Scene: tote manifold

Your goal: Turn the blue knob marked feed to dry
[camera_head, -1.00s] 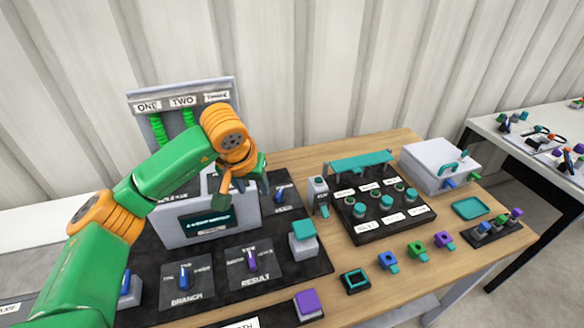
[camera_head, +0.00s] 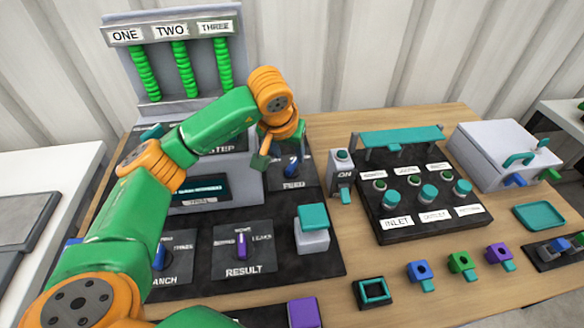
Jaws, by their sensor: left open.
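The blue knob marked FEED (camera_head: 292,168) sits on a black plate, with its label below it. My left arm reaches in from the left across the panel. My left gripper (camera_head: 277,148) is open and empty, just above and slightly left of the knob, partly covering the knob's upper plate and any setting marks there. I cannot tell whether a finger touches the knob. The knob's exact pointing direction is unclear. My right gripper is not in view.
A RESULT knob (camera_head: 241,246) and a teal-topped block (camera_head: 313,220) stand nearer. A grey ON switch (camera_head: 342,167) stands right of FEED. Further right are a black INLET panel (camera_head: 405,228) and a white box (camera_head: 500,150). A rack with green coils (camera_head: 183,68) stands behind.

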